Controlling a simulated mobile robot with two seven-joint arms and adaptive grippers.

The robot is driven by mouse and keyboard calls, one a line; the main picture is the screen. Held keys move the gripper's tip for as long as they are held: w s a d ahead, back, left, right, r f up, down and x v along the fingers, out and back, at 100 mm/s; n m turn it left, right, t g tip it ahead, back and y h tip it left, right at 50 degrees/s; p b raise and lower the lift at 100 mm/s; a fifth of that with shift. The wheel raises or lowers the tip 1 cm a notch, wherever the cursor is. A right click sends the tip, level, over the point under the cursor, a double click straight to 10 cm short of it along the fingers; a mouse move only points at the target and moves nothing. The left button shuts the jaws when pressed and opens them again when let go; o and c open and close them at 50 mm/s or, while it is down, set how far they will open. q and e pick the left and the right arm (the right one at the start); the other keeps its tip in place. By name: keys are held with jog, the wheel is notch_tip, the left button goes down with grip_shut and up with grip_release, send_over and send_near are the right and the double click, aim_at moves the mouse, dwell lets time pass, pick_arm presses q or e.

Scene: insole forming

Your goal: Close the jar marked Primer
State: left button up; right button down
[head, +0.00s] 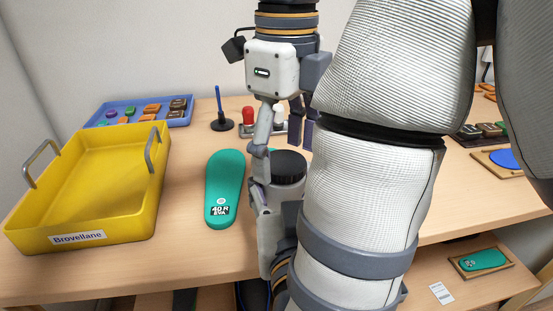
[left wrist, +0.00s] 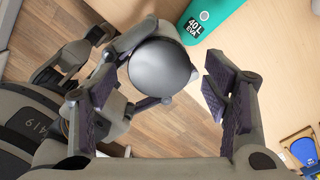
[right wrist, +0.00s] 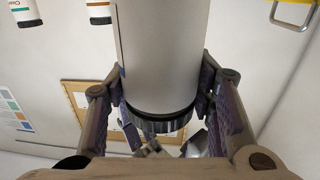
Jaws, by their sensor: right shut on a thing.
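A grey jar with a black ribbed lid (head: 289,163) is held upright in the head view; its label is turned away and unreadable. My right gripper (right wrist: 160,88) is shut on the jar body (right wrist: 160,45), one finger on each side. In the right wrist view the lid sits on the jar's end; I cannot tell how tight it is. My left gripper (head: 282,135) points down above the lid, open, its fingers spread on either side. In the left wrist view the round lid top (left wrist: 160,65) lies between and beyond its fingers, with floor behind it.
A yellow tray (head: 75,235) stands at left, a blue tray (head: 105,121) with small pieces behind it. A green insole (head: 222,190) lies beside the jar. A blue rod on a black base (head: 221,125) stands behind. My right arm blocks the view at right.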

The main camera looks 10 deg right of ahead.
pick_arm(q)
jog(key=shift+r, duration=2.3)
jog(key=shift+c, duration=0.4)
notch_tip(320, 180, up, 4)
jog(key=shift+f, duration=0.25)
notch_tip(320, 180, down, 8)
jog(key=shift+f, duration=0.1)
